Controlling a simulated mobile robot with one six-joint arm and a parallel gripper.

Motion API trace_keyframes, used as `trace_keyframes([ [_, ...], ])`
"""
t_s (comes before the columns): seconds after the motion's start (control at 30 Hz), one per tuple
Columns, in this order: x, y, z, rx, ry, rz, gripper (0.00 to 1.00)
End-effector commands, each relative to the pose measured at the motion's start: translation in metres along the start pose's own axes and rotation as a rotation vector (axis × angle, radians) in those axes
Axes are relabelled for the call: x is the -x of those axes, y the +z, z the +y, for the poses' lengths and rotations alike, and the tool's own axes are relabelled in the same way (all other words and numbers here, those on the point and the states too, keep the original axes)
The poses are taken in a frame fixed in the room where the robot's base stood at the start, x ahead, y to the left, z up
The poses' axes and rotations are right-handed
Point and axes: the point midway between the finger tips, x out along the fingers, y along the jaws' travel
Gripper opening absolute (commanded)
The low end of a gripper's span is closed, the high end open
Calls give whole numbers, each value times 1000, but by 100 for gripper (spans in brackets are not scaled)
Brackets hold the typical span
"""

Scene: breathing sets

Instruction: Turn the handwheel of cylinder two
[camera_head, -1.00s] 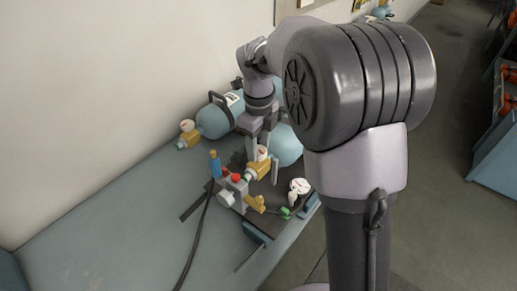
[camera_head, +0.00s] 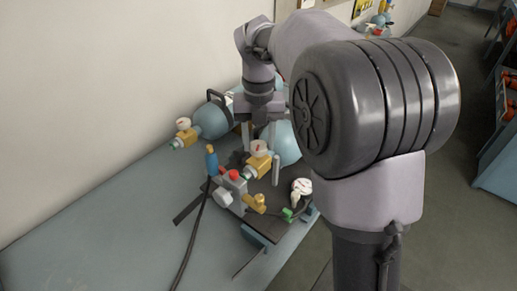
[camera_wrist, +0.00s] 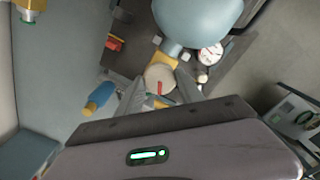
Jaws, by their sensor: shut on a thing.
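A pale round handwheel (camera_head: 259,147) with a red mark on its face sits on the brass valve of the right blue cylinder (camera_head: 284,146). In the wrist view the handwheel (camera_wrist: 158,77) lies between my fingertips. My gripper (camera_wrist: 161,84) is shut on it, with one finger on each side. The cylinder body (camera_wrist: 195,18) shows at the top of the wrist view. A second blue cylinder (camera_head: 211,121) lies to the left, with its own white handwheel (camera_head: 183,123) free. I cannot read any number on either cylinder. My arm hides part of the right cylinder.
A white-faced gauge (camera_head: 302,186) stands right of the valve. A grey block with a red knob (camera_head: 234,174), a blue handle (camera_head: 212,160) and a black hose (camera_head: 194,232) are in front. The bench (camera_head: 110,215) is clear at left.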

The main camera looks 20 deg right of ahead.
Motion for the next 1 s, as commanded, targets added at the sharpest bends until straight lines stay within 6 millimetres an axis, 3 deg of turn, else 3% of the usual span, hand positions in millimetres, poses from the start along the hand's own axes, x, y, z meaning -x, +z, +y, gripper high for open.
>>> trace_keyframes([
  [0.07,-7,1,0,-47,2,-6,3],
  [0.4,-3,1,0,-180,1,-4,3],
  [0.97,0,0,0,-208,0,-1,3],
  [1.0,0,0,0,-208,0,-1,48],
])
